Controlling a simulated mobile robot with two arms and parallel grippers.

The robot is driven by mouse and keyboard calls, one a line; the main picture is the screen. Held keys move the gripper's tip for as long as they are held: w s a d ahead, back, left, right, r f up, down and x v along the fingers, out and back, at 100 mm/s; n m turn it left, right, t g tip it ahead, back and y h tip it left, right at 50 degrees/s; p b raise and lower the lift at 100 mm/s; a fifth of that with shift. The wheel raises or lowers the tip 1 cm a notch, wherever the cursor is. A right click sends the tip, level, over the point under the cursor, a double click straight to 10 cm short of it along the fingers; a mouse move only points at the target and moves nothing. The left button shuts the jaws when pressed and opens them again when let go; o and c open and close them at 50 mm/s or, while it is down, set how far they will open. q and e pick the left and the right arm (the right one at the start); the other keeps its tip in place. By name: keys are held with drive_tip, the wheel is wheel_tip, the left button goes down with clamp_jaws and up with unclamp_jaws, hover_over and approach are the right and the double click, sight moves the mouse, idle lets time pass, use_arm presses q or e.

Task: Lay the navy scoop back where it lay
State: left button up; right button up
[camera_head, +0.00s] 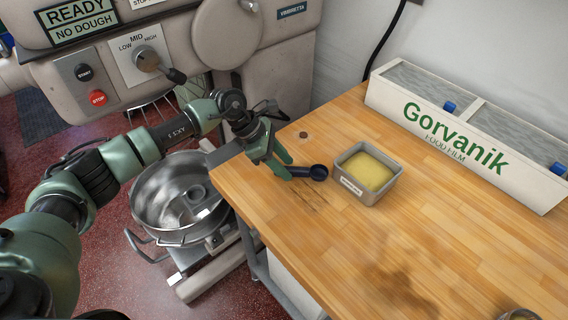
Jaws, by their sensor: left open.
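The navy scoop (318,172) is at the left part of the wooden table (440,235), its round bowl to the right and its handle pointing left toward my gripper. It appears to rest on the tabletop. My left gripper (285,171) is open, low over the table at the handle end of the scoop. Its fingers partly hide the handle, and I cannot tell whether they touch it. My right gripper is not in view.
A metal tin of yellow contents (368,172) stands just right of the scoop. A Gorvanik food film box (463,140) lines the back. The mixer bowl (160,205) is below the table's left edge. The table's front middle is mostly clear.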

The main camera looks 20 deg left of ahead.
use_arm(q)
drive_tip(key=b+v, duration=0.4)
drive_tip(key=v, duration=0.8)
drive_tip(key=shift+a, duration=0.1)
